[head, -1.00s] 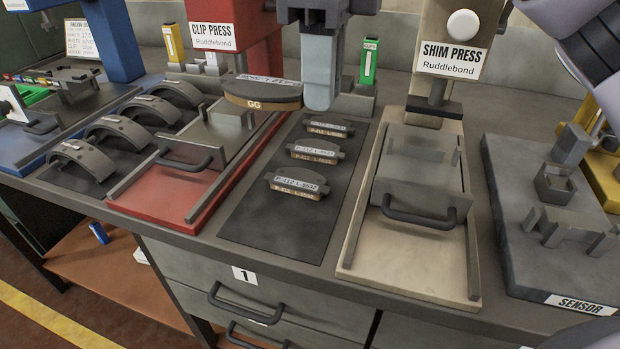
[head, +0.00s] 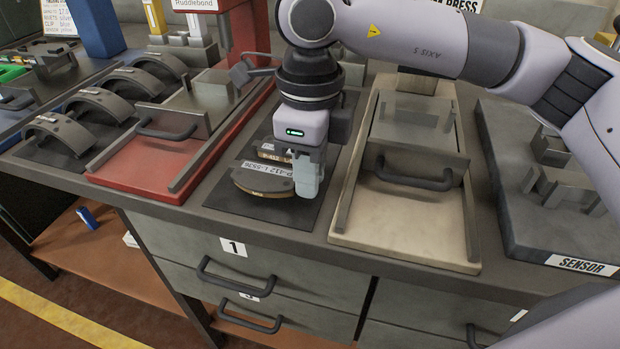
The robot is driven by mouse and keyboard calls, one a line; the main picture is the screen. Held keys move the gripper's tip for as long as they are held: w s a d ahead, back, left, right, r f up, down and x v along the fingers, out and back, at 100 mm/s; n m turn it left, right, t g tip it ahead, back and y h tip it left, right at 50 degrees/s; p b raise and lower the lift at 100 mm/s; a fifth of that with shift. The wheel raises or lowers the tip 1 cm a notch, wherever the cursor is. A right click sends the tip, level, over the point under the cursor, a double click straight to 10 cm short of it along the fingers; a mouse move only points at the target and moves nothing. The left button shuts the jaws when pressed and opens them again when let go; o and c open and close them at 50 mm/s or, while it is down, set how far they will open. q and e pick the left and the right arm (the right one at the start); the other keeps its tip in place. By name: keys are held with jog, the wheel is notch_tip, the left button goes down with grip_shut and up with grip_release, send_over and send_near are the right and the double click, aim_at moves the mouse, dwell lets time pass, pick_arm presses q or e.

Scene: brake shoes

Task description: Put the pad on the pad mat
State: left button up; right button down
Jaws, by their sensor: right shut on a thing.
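My right gripper (head: 307,183) reaches down over the front part of the dark pad mat (head: 288,214) and is shut on the pad (head: 258,181). The pad is a curved grey piece with a brown edge and a white printed label, sticking out to the left of the fingers. It lies flat over the mat; I cannot tell whether it touches the mat or hangs just above it. Part of another pad (head: 268,152) shows just behind it. My left gripper is out of view.
Left of the mat stands the red clip press (head: 145,170) with a handle. Right of it is the beige shim press (head: 400,225) with a raised handle. Curved shoes (head: 90,105) lie further left. The grey sensor block (head: 560,220) is at the right.

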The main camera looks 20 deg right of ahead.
jog(key=shift+f, duration=0.75)
jog(key=shift+f, duration=0.1)
jog(key=c, duration=1.1)
grip_release()
jog(key=shift+r, duration=0.5)
notch_tip(320, 180, up, 11)
jog(key=p, duration=0.1)
jog(key=shift+r+p, duration=0.15)
jog(key=shift+p, duration=0.15)
